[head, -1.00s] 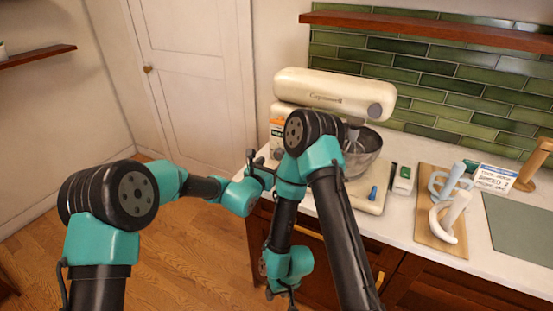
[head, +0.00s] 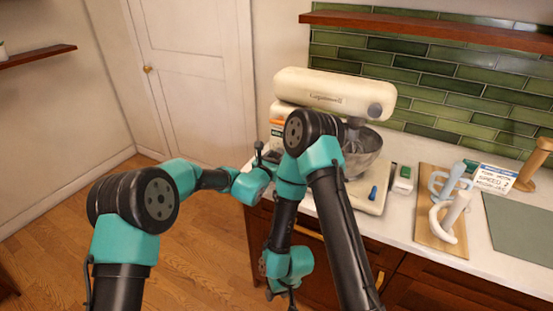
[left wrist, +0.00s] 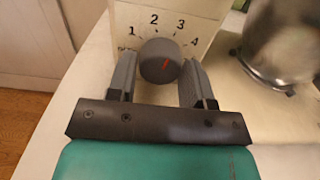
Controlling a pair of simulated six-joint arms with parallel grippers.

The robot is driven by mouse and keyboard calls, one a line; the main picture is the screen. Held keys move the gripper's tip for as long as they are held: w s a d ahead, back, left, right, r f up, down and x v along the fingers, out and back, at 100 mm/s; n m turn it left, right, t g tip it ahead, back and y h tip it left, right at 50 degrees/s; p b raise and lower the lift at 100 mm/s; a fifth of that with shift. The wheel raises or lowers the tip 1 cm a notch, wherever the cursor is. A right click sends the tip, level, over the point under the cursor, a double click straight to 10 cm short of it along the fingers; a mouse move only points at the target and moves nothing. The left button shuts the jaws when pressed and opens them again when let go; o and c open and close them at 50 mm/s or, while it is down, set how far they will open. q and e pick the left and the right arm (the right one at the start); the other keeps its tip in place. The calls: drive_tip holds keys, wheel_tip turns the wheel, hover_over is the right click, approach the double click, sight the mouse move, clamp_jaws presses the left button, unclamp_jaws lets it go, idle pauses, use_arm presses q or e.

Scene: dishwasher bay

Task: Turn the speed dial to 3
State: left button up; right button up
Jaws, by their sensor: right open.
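The grey round speed dial (left wrist: 160,64) is on the cream mixer's base, with numbers 1 to 4 (left wrist: 180,24) printed around it. In the head view my left gripper (head: 262,155) is at the left end of the mixer (head: 335,92), and the dial is hidden. My right gripper (head: 284,290) hangs open and empty below the counter edge.
The mixer's steel bowl (head: 362,155) stands right of the dial. A blue knob (head: 373,192) is on the base. A wooden board (head: 430,235) with mugs and a card (head: 492,178) are farther right. My right arm crosses in front of the mixer.

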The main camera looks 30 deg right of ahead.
use_arm(q)
drive_tip(key=c, duration=0.5)
drive_tip(key=shift+m, duration=0.8)
drive_tip(key=o, duration=0.9)
drive_tip(key=shift+o, duration=0.2)
drive_tip(key=shift+a, duration=0.1)
